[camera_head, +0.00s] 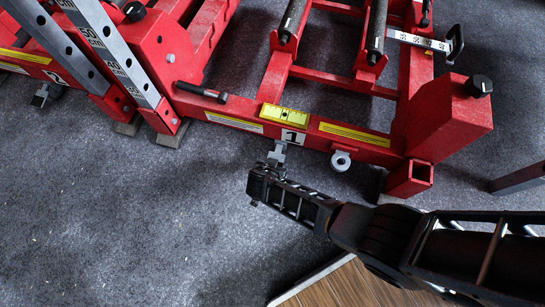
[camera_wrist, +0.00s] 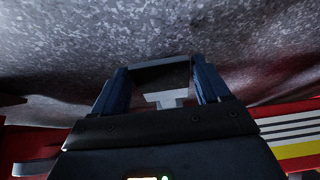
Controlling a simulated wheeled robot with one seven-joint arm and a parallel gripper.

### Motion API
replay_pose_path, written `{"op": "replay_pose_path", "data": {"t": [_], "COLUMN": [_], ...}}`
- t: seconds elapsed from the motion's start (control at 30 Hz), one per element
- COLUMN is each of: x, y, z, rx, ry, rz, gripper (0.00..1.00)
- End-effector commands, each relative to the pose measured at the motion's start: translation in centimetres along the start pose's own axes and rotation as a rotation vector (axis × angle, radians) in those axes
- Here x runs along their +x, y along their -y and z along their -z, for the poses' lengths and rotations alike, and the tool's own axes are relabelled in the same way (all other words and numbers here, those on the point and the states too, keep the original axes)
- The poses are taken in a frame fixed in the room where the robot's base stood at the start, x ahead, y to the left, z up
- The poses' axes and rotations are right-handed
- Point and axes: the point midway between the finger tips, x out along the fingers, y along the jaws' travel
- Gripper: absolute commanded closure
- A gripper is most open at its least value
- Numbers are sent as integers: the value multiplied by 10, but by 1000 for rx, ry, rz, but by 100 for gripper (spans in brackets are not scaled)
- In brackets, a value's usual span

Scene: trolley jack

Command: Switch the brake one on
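Brake one is a small grey metal lever (camera_head: 277,153) under the white label "1" (camera_head: 293,136) on the front beam of the red jack frame (camera_head: 360,152). My gripper (camera_head: 266,170) is right at the lever, on its near side, and partly covers its lower end. In the wrist view, the two blue-grey fingers of my gripper (camera_wrist: 160,72) stand apart. A pale grey T-shaped piece (camera_wrist: 166,98), apparently part of the lever, shows in the gap between them. I cannot tell whether either finger touches it.
A second grey brake lever (camera_head: 45,94) is by label "2" at the left. A round white fitting (camera_head: 341,160) is right of my gripper. The grey floor (camera_head: 130,220) is open at lower left.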

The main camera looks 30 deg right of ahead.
Motion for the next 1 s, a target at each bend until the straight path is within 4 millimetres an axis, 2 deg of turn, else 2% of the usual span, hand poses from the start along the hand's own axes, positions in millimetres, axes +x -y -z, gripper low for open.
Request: {"op": "replay_pose_path", "data": {"t": [0.03,0.13,0.43,0.8,1.0], "x": [0,0,-6,-62,-78], "y": [0,1,1,1,0], "z": [0,1,1,2,1], "rx": [0,0,-1,-1,-1], "ry": [0,-1,-1,0,0], "rz": [0,1,2,2,0], "gripper": [19,11,11,11,11]}}
